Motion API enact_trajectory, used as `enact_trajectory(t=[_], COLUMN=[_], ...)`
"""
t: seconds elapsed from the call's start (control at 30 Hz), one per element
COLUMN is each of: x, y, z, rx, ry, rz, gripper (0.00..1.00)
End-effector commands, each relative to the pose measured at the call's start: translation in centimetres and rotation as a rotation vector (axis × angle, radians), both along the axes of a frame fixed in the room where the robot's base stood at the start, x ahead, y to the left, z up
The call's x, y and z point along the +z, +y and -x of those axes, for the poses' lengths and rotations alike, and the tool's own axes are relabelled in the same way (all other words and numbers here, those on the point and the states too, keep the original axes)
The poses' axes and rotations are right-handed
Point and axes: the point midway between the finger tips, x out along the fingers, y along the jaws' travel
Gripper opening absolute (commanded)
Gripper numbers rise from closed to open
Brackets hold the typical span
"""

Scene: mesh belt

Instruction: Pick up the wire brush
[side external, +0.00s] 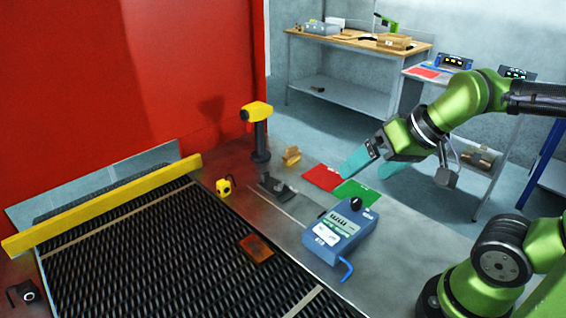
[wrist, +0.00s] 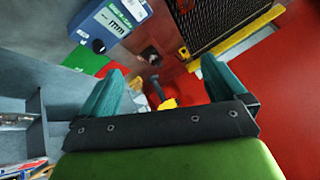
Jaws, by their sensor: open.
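A small tan, wooden-looking piece (side external: 291,156) stands on the grey bench top beside the yellow scanner; it looks most like the wire brush, but its bristles are too small to make out. My gripper (side external: 365,173) is open and empty, with teal fingers, above and to the right of the tan piece, clear of the bench. In the wrist view, my gripper (wrist: 162,68) has its fingers spread wide, with the bench between and beyond them.
A yellow-and-black scanner (side external: 258,130) stands upright left of the tan piece. A dark tool (side external: 277,188), red card (side external: 322,178), green card (side external: 357,194) and blue meter (side external: 340,236) lie nearby. The black mesh belt (side external: 150,250) with its yellow rail (side external: 105,205) fills the left.

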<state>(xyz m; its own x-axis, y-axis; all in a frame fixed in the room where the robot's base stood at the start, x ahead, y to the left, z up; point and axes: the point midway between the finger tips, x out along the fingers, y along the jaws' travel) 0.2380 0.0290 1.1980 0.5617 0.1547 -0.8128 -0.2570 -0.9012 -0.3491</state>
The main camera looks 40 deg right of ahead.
Motion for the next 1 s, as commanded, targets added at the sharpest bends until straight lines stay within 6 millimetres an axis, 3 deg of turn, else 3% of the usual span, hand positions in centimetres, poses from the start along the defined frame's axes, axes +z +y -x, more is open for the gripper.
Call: enact_trajectory(t=[0.17,0.43,0.7,0.87,1.0], x=[-1.1,-2.2,-6.6,-9.1,-7.8], y=[-1.8,-7.0,-14.2,-18.0,-19.3], z=[-3.5,-13.7,-24.1,-28.9,-31.5], rx=[-0.057,-0.052,0.041,0.129,0.208], ry=[0.111,0.213,0.260,0.249,0.196], rz=[0.004,0.066,0.155,0.223,0.296], gripper=[0.98,0.98,0.98,0.98,0.98])
